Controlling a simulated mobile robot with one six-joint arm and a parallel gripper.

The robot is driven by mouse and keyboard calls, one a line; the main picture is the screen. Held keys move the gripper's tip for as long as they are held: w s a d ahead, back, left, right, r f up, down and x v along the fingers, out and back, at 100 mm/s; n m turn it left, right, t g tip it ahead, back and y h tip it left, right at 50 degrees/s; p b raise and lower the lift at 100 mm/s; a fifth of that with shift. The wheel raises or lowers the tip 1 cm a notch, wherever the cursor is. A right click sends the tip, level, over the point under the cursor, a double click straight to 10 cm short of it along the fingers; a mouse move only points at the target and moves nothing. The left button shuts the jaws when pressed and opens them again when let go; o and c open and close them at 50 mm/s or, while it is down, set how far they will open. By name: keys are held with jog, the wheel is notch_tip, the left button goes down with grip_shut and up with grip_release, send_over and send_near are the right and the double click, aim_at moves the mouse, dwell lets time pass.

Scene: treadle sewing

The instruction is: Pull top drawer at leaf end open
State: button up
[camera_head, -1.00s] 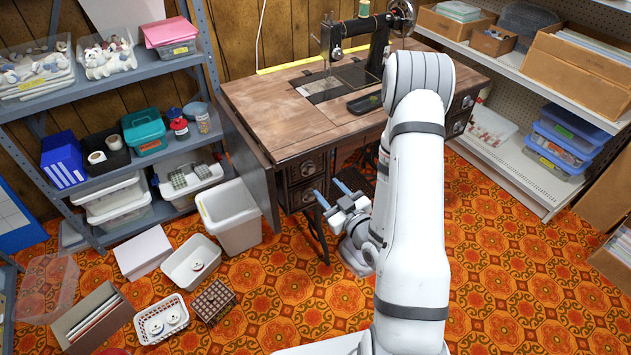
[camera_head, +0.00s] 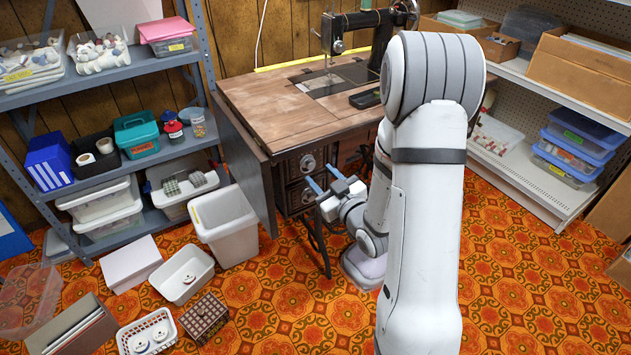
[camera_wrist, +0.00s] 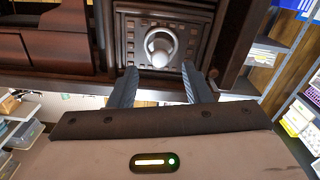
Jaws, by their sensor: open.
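The sewing table (camera_head: 285,105) has two stacked drawers under its left end. The top drawer (camera_head: 308,162), with a dark carved front and round pull, looks closed. The lower drawer (camera_head: 300,197) is partly behind my gripper (camera_head: 324,178). The drop leaf (camera_head: 243,165) hangs down left of the drawers. My gripper is open, its blue fingers pointing at the drawer fronts. In the wrist view, a pale round knob (camera_wrist: 160,46) on a carved drawer front lies just beyond and between the fingertips (camera_wrist: 158,73). Nothing is between the fingers. Whether they touch the front, I cannot tell.
A white bin (camera_head: 225,225) stands on the floor left of the leaf. A thin dark table leg or frame (camera_head: 318,245) is below my gripper. The sewing machine (camera_head: 365,30) stands on top. Shelves flank both sides; patterned floor is clear at front centre.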

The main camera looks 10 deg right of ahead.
aim_at(312, 166)
jog(key=shift+w+a+f+b, duration=0.15)
jog(key=shift+w+b, duration=0.2)
jog(key=shift+b, duration=0.55)
jog(key=shift+w+a, duration=0.15)
jog(key=shift+w, duration=0.15)
jog(key=shift+r+x, duration=0.25)
jog(key=shift+x, duration=0.8)
jog(key=shift+c, duration=0.5)
grip_shut()
